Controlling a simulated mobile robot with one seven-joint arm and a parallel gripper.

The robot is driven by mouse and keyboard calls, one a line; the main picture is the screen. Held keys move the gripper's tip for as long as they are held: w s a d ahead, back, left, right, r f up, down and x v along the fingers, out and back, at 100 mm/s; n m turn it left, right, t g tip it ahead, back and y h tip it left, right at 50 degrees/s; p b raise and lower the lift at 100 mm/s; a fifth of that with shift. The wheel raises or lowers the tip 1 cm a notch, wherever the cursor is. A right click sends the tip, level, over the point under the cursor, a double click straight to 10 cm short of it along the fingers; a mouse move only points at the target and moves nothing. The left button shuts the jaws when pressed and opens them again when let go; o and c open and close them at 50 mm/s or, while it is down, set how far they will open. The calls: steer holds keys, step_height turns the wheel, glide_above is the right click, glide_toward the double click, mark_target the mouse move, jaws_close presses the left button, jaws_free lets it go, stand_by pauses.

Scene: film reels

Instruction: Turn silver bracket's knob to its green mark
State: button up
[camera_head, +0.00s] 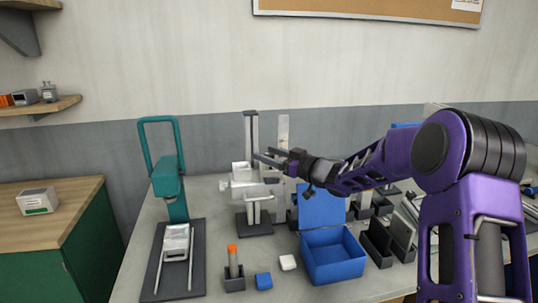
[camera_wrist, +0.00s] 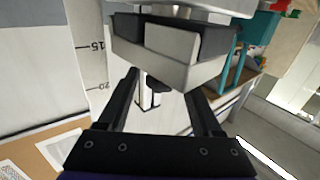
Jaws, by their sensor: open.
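A silver upright stand (camera_head: 251,130) on a dark base is at the middle of the table in the head view, and it looks like the silver bracket. My gripper (camera_head: 262,158) is level with its upper part, reaching in from the right. In the wrist view my gripper (camera_wrist: 162,88) is open, with a finger on each side and nothing clearly held between them. A pale block with dark parts (camera_wrist: 180,55) is just beyond the fingertips. A small dark piece under it shows between the fingers; I cannot tell if it is the knob. No green mark is discernible.
An open blue box (camera_head: 335,262) stands front right of the stand. A teal frame (camera_head: 170,185) stands to the left. An orange-topped cylinder (camera_head: 233,262), a small blue block (camera_head: 263,281) and a white block (camera_head: 288,262) are in front. Dark holders (camera_head: 385,243) crowd the right.

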jaws_close()
stand_by(0.4)
